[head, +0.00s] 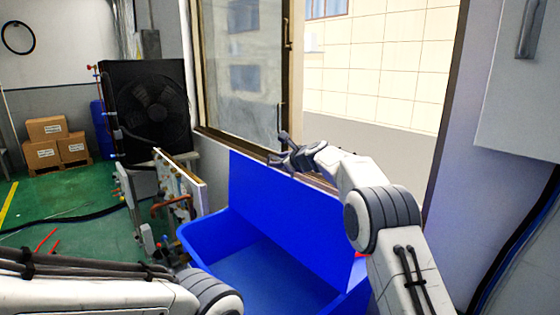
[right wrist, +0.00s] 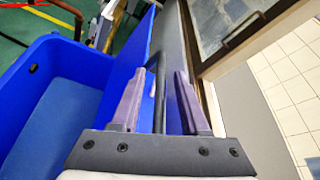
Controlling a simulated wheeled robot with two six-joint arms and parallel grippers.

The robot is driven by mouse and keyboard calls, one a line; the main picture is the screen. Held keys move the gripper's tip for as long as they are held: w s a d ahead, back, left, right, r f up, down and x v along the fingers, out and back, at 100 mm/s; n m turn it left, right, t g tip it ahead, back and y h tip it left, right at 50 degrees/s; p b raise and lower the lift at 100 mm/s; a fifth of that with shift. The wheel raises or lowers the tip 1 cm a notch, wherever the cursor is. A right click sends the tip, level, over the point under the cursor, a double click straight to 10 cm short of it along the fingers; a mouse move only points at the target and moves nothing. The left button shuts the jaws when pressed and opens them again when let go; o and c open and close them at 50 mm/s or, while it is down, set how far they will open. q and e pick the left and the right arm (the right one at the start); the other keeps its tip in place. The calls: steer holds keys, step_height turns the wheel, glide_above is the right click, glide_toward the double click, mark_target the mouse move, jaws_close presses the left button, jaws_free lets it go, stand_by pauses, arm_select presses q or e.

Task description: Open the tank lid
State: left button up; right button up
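The blue tank (head: 184,238) stands in front of me below the window, its inside visible from above. Its flat blue lid (head: 275,205) stands raised along the back side. In the right wrist view the tank (right wrist: 50,105) is at the left, with the upright blue lid panel (right wrist: 133,68) beside the fingers. My right gripper (head: 282,149) is above the lid's top edge, near the window frame. In the right wrist view its two fingers (right wrist: 155,85) are apart, with a dark bar (right wrist: 160,100) between them; I cannot tell contact.
The window frame (head: 240,142) and its sill are close behind the lid. A panel with pipes (head: 180,185) stands left of the tank. A black fan unit (head: 150,105) and cardboard boxes (head: 47,128) are further back. A grey cabinet (head: 520,95) hangs at the right.

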steer(key=shift+s+d+r+b, duration=0.1)
steer(key=shift+s+d+b, duration=0.05)
steer(key=shift+s+b, duration=0.15)
steer(key=b+v, duration=0.4)
steer(key=v, duration=0.5)
steer(key=shift+s+d+r, duration=0.15)
steer(key=shift+s+r, duration=0.05)
steer(key=shift+s, duration=0.1)
